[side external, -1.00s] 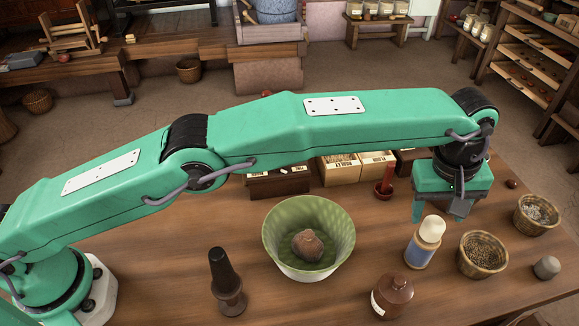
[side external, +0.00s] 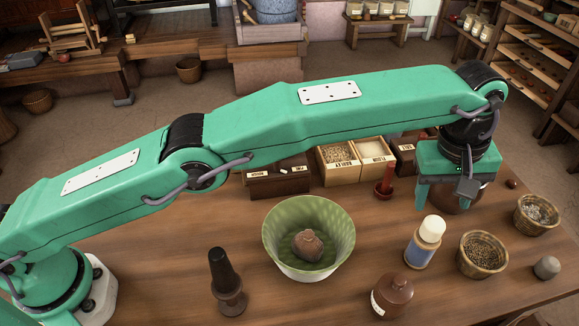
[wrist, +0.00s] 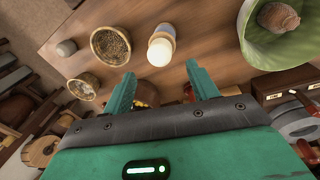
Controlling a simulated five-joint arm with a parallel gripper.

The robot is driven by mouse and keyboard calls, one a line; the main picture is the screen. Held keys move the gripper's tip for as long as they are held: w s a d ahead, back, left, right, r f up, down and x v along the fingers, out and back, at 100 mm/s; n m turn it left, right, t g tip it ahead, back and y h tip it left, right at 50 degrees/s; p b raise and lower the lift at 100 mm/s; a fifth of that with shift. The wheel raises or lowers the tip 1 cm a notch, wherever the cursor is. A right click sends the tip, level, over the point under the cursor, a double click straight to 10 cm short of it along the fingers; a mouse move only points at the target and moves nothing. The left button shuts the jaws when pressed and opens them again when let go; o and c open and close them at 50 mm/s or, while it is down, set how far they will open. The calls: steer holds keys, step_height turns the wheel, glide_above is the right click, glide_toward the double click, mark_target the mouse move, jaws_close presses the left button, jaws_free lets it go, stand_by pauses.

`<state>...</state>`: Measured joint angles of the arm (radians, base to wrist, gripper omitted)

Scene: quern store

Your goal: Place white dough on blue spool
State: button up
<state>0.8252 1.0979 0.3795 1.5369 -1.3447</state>
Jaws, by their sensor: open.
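The white dough (side external: 432,229) is a pale rounded piece sitting on top of the blue spool (side external: 419,253), an upright tan-ended cylinder with a blue middle, on the right of the table. In the wrist view the dough (wrist: 160,52) hides most of the spool (wrist: 165,32). My gripper (side external: 446,199) is open and empty, above and behind the pair and apart from them. In the wrist view the open fingers (wrist: 161,84) point toward the dough with a gap before it.
A green bowl (side external: 276,225) holding a brown lump is at centre. Baskets (side external: 475,271) stand right of the spool, and a brown jar (side external: 391,297) in front. A dark pestle-like piece (side external: 229,292) stands front left. A red candle (side external: 387,177) and boxes (side external: 337,175) are behind.

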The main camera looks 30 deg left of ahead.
steer(key=shift+w+a+r, duration=0.25)
steer(key=shift+a+r, duration=0.1)
steer(key=shift+r, duration=0.05)
steer(key=w+a+r+m+t, duration=0.1)
steer(key=w+a+r, duration=0.2)
steer(key=a+r, duration=0.85)
steer(key=s+a+r+m+t, duration=0.1)
steer(key=s+a+r, duration=0.1)
steer(key=a, duration=0.7)
steer(key=s+a+r+m, duration=0.1)
steer(key=s+a+r, duration=0.1)
steer(key=a, duration=0.7)
steer(key=s+a+f+m+t, duration=0.1)
steer(key=s+a+t, duration=0.1)
steer(key=s+a, duration=1)
steer(key=s+a+f+m+y, duration=0.1)
steer(key=s+a+f+m, duration=0.1)
steer(key=s+a+f, duration=0.5)
steer(key=s+f, duration=0.1)
steer(key=s, duration=0.3)
steer(key=shift+a+f+t, duration=0.2)
steer(key=shift+a+t, duration=0.1)
